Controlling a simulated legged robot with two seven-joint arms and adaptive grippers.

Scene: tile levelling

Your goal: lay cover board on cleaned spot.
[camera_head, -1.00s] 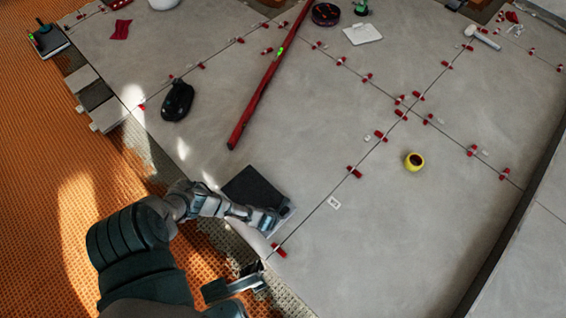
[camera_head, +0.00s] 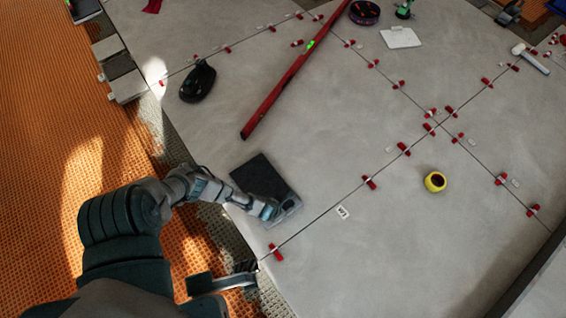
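A dark square board (camera_head: 252,172) with a pale grey lower-right border lies over or just above the grey tile near the floor's lower-left edge. I take it for the cover board. My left gripper (camera_head: 269,211) is at the board's lower-right edge and appears closed on it; the fingertips are small and partly hidden. Whether the board touches the tile is unclear. Any cleaned spot beneath it is hidden. A grey and dark gripper part (camera_head: 225,284), probably of my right gripper, shows at the bottom edge, apart from the board; its finger opening is unclear.
A red level (camera_head: 290,85) lies above the board, with a black tool (camera_head: 198,81) to its left. Red clips (camera_head: 275,253) line the tile joints. A yellow ring-like object (camera_head: 435,182) and a white-headed mallet (camera_head: 530,59) lie to the right. Orange matting (camera_head: 60,200) borders the tiles.

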